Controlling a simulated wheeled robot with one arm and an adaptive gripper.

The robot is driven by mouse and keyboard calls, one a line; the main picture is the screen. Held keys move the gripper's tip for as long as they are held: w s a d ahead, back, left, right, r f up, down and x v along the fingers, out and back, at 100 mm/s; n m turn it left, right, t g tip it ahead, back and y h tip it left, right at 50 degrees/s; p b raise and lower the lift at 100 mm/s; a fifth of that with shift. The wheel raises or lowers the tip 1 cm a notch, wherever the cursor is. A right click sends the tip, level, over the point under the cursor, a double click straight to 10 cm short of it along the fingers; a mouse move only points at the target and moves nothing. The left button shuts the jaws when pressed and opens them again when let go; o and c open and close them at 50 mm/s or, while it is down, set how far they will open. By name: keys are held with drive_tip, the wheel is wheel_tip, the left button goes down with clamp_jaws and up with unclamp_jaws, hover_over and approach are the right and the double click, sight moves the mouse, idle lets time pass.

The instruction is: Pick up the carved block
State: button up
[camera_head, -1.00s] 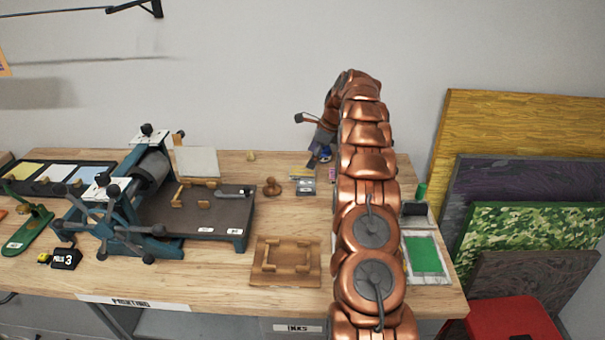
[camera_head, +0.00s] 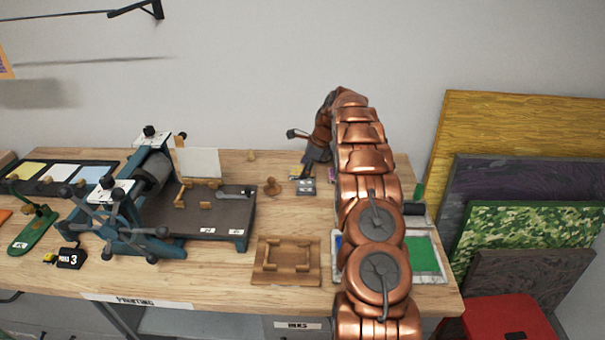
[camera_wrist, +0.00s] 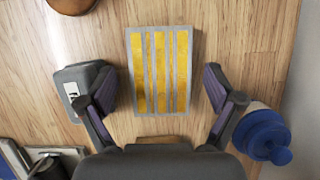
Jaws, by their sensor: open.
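The block that looks like the carved block (camera_wrist: 160,70) is a flat grey rectangle with yellow lengthwise stripes, lying on the wooden table in the wrist view. In the head view a small yellow part of it (camera_head: 296,171) shows beside my gripper (camera_head: 306,172). My gripper (camera_wrist: 160,98) is open and empty. Its two dark fingers are on the left and right of the block's near part, apart from it. The block's near end lies close to the palm.
A grey box (camera_wrist: 82,88) is close by the left finger. A blue-topped container (camera_wrist: 264,134) is close by the right finger. A brown rounded tool (camera_head: 270,187) and a wooden frame (camera_head: 287,261) lie left of the arm. A press (camera_head: 150,190) stands further left.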

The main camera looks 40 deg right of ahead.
drive_tip(key=shift+f, duration=0.25)
idle(0.3)
drive_tip(key=c, duration=1.3)
drive_tip(key=shift+d+r, duration=0.1)
drive_tip(key=shift+r, duration=0.15)
